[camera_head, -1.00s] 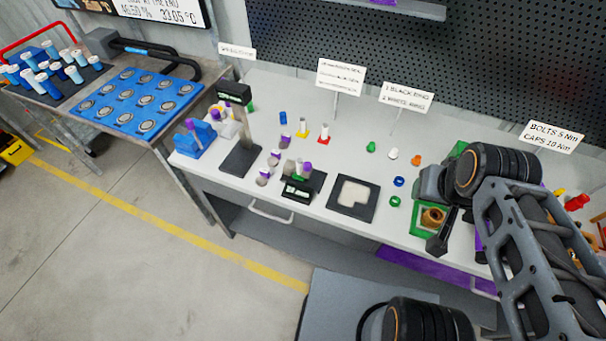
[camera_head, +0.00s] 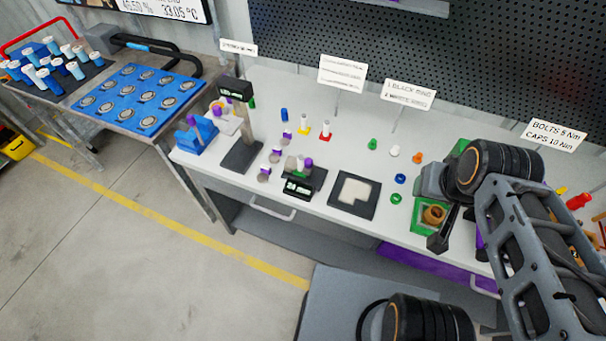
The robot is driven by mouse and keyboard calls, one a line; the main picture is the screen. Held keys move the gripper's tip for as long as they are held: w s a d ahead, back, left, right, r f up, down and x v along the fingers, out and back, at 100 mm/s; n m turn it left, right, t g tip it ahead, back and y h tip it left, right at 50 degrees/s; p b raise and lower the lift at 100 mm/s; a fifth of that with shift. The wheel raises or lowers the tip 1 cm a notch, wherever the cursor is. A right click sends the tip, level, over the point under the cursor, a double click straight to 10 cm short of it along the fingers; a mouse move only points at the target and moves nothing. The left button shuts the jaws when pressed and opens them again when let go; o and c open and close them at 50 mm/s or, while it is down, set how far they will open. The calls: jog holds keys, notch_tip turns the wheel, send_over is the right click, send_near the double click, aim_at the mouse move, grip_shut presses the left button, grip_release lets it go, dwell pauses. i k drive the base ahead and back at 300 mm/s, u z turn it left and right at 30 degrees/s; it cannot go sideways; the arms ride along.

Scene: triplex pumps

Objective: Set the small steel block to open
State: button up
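I cannot pick out the small steel block with certainty. A green square fixture (camera_head: 416,219) on the right part of the bench holds a brown-orange ring-shaped part (camera_head: 434,215). My arm comes in from the lower right and bends at a large black joint over the bench. A dark end piece, which seems to be my gripper (camera_head: 440,240), hangs at the front edge of the green fixture. Its fingers are too small and dark to read. My arm hides part of the bench behind and to the right of it.
On the bench (camera_head: 330,150) lie a black tray with a pale insert (camera_head: 373,206), small coloured rings and caps, a scale-like stand (camera_head: 240,157) and a blue holder (camera_head: 190,140). A blue rack (camera_head: 141,97) is on the left table.

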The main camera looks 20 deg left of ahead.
aim_at(309, 165)
jog(key=k, duration=1.15)
jog(key=u, duration=1.1)
jog(key=i, duration=1.2)
jog(key=u, duration=0.1)
